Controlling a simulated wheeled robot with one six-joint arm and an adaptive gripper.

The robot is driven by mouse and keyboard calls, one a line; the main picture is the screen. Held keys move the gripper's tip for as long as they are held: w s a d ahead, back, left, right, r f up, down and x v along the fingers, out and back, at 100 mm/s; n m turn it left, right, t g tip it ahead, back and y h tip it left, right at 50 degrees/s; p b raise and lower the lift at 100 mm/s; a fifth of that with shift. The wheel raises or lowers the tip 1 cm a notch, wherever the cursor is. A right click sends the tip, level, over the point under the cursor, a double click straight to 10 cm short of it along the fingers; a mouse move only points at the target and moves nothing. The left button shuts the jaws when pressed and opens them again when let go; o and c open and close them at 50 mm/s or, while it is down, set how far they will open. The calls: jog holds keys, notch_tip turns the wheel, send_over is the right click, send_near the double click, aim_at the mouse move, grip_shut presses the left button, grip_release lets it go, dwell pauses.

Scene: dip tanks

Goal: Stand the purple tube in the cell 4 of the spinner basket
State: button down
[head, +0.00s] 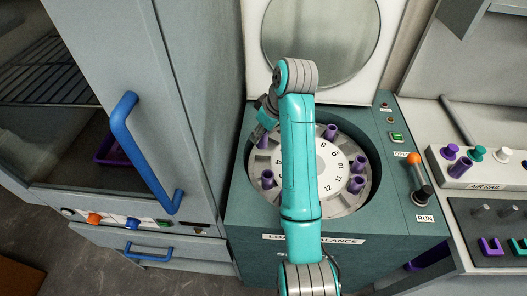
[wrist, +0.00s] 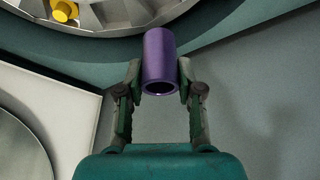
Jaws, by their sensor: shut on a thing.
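My gripper (wrist: 160,75) is shut on the purple tube (wrist: 159,55), which sits between the two fingertips with its open end facing the wrist camera. In the head view my gripper (head: 265,117) is over the back left rim of the spinner basket (head: 340,200), partly hidden by my arm. A purple shape there (head: 262,141) lies just below the gripper; I cannot tell if it is the held tube or one standing in the basket. The basket has a white numbered hub (head: 332,172). My arm covers part of it, and the cell 4 is not clearly readable.
Several purple tubes, such as the right one (head: 358,164) and the left one (head: 267,179), stand in the basket. The spinner's lid (head: 320,35) stands open behind. A cabinet with a blue handle (head: 140,150) is close on the left. An air rail (head: 485,170) is at right.

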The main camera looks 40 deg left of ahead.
notch_tip(320, 180, down, 10)
jog(key=shift+r, duration=0.1)
dwell(0.4)
jog(key=c, duration=0.7)
grip_release()
jog(key=shift+c, duration=0.2)
